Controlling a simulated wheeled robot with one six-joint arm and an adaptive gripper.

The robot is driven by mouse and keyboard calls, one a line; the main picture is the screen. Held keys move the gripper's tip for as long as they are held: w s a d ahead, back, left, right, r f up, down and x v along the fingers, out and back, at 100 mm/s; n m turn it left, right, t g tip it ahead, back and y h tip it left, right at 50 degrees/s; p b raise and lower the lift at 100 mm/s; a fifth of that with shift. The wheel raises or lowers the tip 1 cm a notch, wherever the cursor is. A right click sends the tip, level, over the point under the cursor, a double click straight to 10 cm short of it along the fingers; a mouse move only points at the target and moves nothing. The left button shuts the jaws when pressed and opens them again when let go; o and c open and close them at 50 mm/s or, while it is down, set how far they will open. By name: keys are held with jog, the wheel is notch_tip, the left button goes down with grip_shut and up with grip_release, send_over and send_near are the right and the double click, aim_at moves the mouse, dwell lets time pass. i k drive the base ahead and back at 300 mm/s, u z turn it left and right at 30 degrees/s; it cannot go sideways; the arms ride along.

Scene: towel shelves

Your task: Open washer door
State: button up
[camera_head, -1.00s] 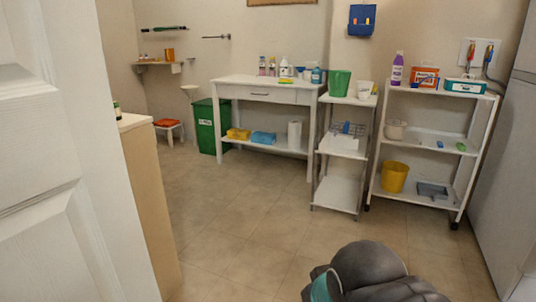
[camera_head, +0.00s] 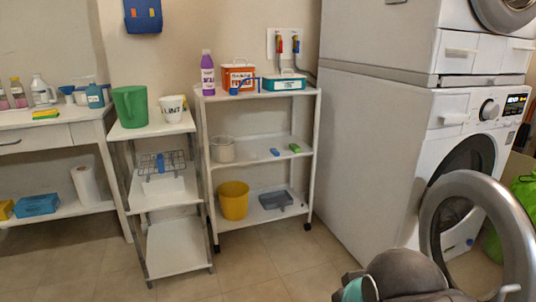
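The white front-loading washer (camera_head: 385,150) stands at the right, with another white machine stacked on top. Its round door (camera_head: 436,205), a silver ring, stands swung out from the front, towards me. Behind it, part of the washer's dark round opening (camera_head: 468,158) shows. The knob (camera_head: 489,109) and a lit display (camera_head: 515,104) are on the panel above. My grey arm, with a teal band, rises at the bottom edge, just left of the door ring. My gripper's fingers cannot be made out, and I cannot tell whether anything touches the door.
A white shelf cart (camera_head: 263,168) holds a purple bottle (camera_head: 208,72), boxes and a yellow bucket (camera_head: 233,200). A narrower rack (camera_head: 180,250) with a green pitcher (camera_head: 130,106) stands to its left. A green bag (camera_head: 525,195) is at the far right. Tiled floor before the shelves is clear.

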aim_at(514, 226)
jog(key=z, duration=0.95)
jog(key=k, duration=0.6)
jog(key=u, duration=0.7)
jog(key=i, duration=0.8)
jog(key=z, duration=0.9)
jog(key=i, duration=0.7)
jog(key=z, duration=0.8)
